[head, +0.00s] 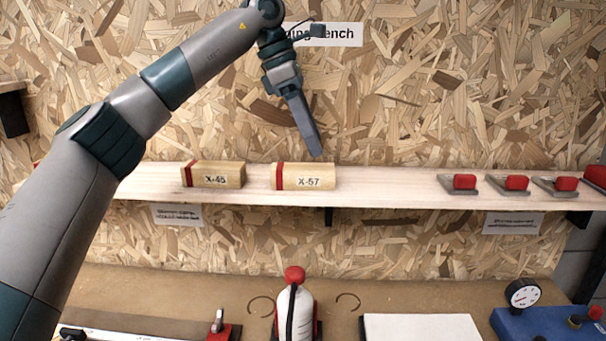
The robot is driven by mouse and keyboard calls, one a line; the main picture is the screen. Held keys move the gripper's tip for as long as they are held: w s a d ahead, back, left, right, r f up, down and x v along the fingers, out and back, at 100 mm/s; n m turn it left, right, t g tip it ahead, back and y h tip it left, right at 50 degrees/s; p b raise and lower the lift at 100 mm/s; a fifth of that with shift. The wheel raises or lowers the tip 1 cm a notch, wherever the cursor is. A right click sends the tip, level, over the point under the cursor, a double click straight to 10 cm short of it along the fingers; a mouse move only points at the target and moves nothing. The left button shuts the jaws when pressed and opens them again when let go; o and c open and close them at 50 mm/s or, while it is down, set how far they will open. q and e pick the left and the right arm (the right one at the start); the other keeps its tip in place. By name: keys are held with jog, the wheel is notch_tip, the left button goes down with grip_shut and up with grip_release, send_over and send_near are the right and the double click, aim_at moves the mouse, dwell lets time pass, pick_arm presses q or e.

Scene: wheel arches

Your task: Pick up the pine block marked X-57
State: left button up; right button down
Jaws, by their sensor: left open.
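The pine block marked X-57 (302,177) lies on the pale wooden shelf, with a red band near its left end and its label facing me. A similar pine block marked X-45 (213,174) lies to its left, with a clear gap between them. My left gripper (315,152) is open and empty. It points down just above the right part of the X-57 block, seen edge-on, so I cannot tell whether it touches. My right gripper is not in view.
Several red-handled clamps (510,184) sit on the right part of the shelf (390,182). Below, a bench holds a red-capped white bottle (295,308), a white board (420,328) and a blue unit with a gauge (523,294). A chipboard wall stands close behind the shelf.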

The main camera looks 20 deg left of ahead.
aim_at(319, 166)
pick_arm(q)
jog(key=shift+x, duration=0.9)
jog(key=shift+d+f, duration=0.1)
jog(key=shift+f, duration=0.15)
jog(key=shift+f+p, duration=0.15)
jog(key=shift+p, duration=0.15)
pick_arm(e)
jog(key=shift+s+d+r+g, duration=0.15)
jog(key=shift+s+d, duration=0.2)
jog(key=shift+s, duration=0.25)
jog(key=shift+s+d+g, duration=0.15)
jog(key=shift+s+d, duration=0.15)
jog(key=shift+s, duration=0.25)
pick_arm(q)
jog(key=f+p, duration=0.2)
jog(key=f, duration=0.1)
jog(key=shift+d+f, duration=0.25)
jog(key=shift+x, duration=0.8)
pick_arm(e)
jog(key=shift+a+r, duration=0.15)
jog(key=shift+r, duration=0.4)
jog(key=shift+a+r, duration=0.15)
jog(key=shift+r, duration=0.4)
pick_arm(q)
jog(key=shift+c, duration=0.3)
jog(key=c, duration=1.1)
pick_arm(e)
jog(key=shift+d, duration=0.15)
